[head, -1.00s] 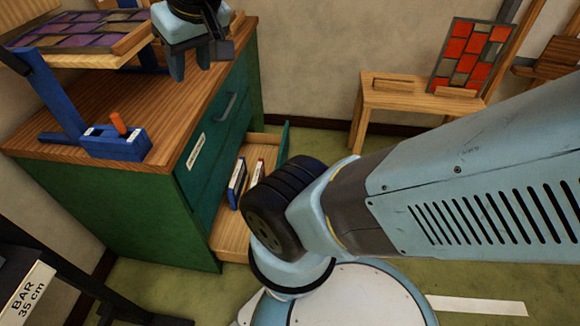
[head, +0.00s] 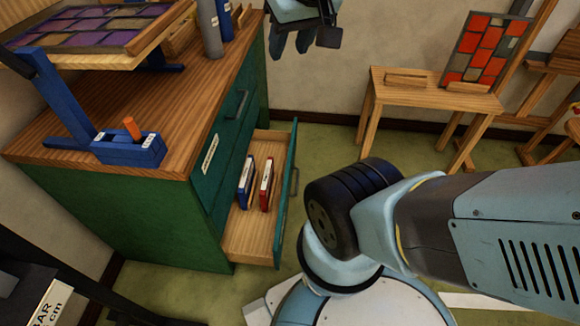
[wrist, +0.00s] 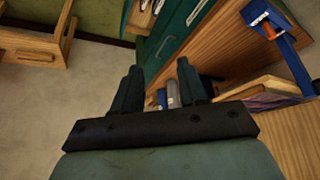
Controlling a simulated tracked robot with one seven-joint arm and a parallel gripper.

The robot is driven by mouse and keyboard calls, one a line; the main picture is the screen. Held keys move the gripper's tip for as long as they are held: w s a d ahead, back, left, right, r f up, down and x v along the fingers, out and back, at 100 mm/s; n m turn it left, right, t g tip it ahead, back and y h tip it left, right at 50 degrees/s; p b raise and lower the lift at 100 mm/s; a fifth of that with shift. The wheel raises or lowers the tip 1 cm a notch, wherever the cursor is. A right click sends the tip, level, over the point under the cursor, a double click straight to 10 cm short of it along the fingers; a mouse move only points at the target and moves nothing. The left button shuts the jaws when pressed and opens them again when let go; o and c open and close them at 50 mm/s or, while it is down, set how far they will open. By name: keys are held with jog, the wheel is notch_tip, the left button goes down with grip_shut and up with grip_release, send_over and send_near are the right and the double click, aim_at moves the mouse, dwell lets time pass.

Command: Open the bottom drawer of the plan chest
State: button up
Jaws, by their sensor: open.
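The green plan chest (head: 120,212) with a wooden top stands at the left in the head view. Its bottom drawer (head: 255,240) is pulled well out, and a blue box (head: 246,183) and a red box (head: 266,186) stand inside it. The drawer's handle (head: 293,181) shows on its front's outer face. The upper drawer with its handle (head: 237,104) is shut. My gripper (head: 292,42) is open and empty, raised above and behind the open drawer, touching nothing. In the wrist view its two fingers (wrist: 158,88) are apart, with the chest beyond.
On the chest top are a blue holder with an orange stick (head: 130,147), a stand with a purple panel (head: 90,32) and grey and blue bottles (head: 210,28). A wooden table (head: 430,92) holds a red leaded panel (head: 486,48). Green floor right of the drawer is clear.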

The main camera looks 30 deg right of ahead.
jog(key=w+d+f+m+g+y, duration=0.15)
jog(key=w+f+m, duration=0.35)
jog(key=w, duration=0.7)
jog(key=w+d+f+m+y, duration=0.1)
jog(key=w+f+m+y, duration=0.1)
jog(key=w+m, duration=0.75)
jog(key=w+d+f+m, duration=0.3)
jog(key=w+f+m, duration=0.1)
jog(key=w+f, duration=0.45)
jog(key=w+d+f+m, duration=0.45)
jog(key=w+f, duration=0.35)
jog(key=f, duration=0.2)
jog(key=m+g+h, duration=0.2)
jog(key=m+g, duration=0.1)
jog(key=m, duration=1.7)
send_over(297, 181)
jog(key=s+d, duration=0.2)
jog(key=d, duration=0.1)
notch_tip(297, 181, down, 51)
jog(key=a+f, duration=0.1)
jog(key=f, duration=0.3)
jog(key=w+f, duration=0.1)
jog(key=f, duration=0.3)
jog(key=a+f, duration=0.1)
jog(key=f, duration=0.4)
jog(key=shift+w+a, duration=0.3)
jog(key=shift+w, duration=0.05)
